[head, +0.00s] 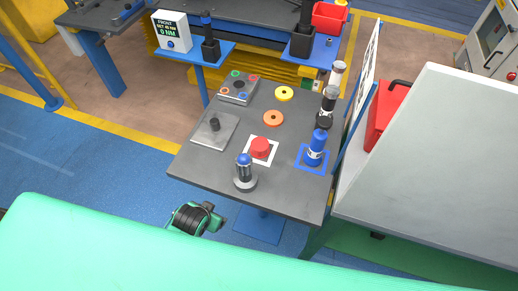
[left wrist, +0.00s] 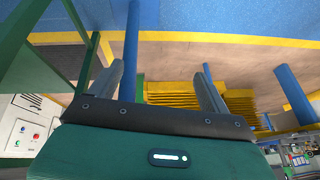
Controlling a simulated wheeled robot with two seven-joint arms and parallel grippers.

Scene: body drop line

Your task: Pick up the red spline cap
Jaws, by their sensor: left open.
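The red spline cap (head: 260,147) sits on a white square (head: 271,157) near the middle of the grey table (head: 225,183) in the head view. It looks like a short red knob and nothing covers it. My left gripper (left wrist: 158,70) shows in the left wrist view with its two fingers apart and nothing between them. The cap is not visible in the left wrist view. My right gripper is in neither view.
A blue-topped device (head: 245,173) stands in front of the cap, and a blue bottle (head: 316,148) to its right. A metal plate (head: 205,138) with a dark knob lies left. A large grey panel (head: 430,150) stands right.

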